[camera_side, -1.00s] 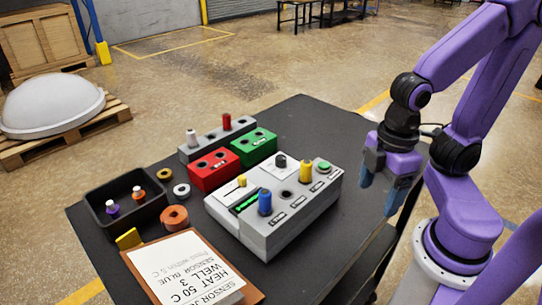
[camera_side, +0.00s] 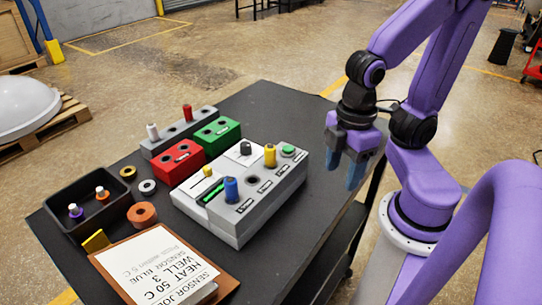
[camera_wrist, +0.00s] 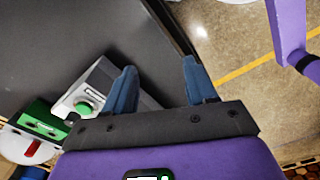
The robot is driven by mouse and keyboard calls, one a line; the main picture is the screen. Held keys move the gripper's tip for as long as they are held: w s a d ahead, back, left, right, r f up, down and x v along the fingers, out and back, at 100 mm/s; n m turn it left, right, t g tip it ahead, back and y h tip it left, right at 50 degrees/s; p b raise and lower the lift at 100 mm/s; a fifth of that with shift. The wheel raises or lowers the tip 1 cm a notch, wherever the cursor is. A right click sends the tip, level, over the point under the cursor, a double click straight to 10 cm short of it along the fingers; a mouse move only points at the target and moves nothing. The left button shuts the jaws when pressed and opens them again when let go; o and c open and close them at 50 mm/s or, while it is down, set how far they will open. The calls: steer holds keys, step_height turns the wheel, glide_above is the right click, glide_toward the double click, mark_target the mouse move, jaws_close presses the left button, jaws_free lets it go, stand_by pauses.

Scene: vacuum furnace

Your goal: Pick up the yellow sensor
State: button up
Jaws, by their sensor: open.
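The yellow sensor (camera_side: 270,155) is a small upright cylinder standing in a well of the grey control block (camera_side: 228,232), toward its back right, beside a green button (camera_side: 288,149). My gripper (camera_side: 344,168) is open and empty, to the right of the block near the table's right edge, with its blue fingers pointing down. In the wrist view the open fingers (camera_wrist: 160,84) show with the block's end and its green button (camera_wrist: 84,107) to their left. The yellow sensor is not visible in the wrist view.
A blue sensor (camera_side: 231,190) stands in the same block. Red (camera_side: 175,165) and green (camera_side: 217,133) blocks and a grey rack (camera_side: 160,143) stand behind. A black tray (camera_side: 60,222), rings and a clipboard (camera_side: 150,268) lie left and front. The table's back right is clear.

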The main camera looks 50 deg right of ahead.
step_height(320, 180, up, 17)
steer(key=n, duration=0.7)
glide_above(270, 146)
steer(key=f, duration=1.1)
steer(key=shift+s+a+f, duration=0.15)
steer(key=shift+a+f, duration=0.05)
steer(key=shift+f, duration=0.2)
steer(key=shift+d+f, duration=0.15)
steer(key=shift+f, duration=2.55)
jaws_close()
